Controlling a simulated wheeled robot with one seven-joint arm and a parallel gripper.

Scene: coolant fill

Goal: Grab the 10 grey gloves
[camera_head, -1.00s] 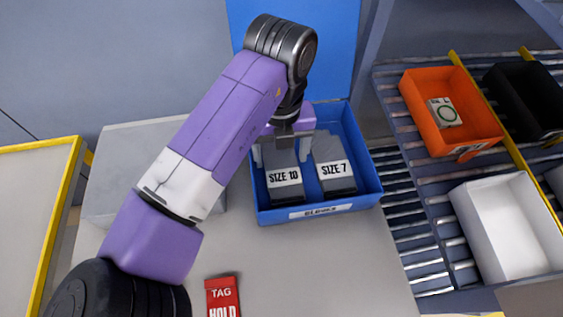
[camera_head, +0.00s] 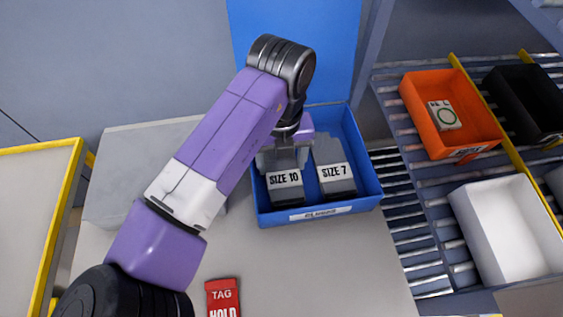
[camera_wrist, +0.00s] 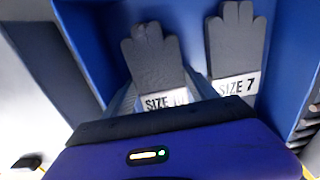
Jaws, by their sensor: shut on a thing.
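The grey gloves labelled SIZE 10 (camera_head: 285,189) are at the left in the blue bin (camera_head: 318,213). The grey gloves labelled SIZE 7 (camera_head: 336,176) lie beside them at the right. My gripper (camera_head: 283,160) is in the bin, shut on the SIZE 10 gloves. In the wrist view the SIZE 10 gloves (camera_wrist: 155,62) run between my fingers, their label partly hidden by my gripper's body. The SIZE 7 gloves (camera_wrist: 236,50) are apart from my fingers there.
A red HOLD tag (camera_head: 222,297) lies on the grey table at the front. On the roller rack at the right stand an orange bin (camera_head: 440,91) with a small box in it, a black bin (camera_head: 522,100) and an empty white bin (camera_head: 510,230).

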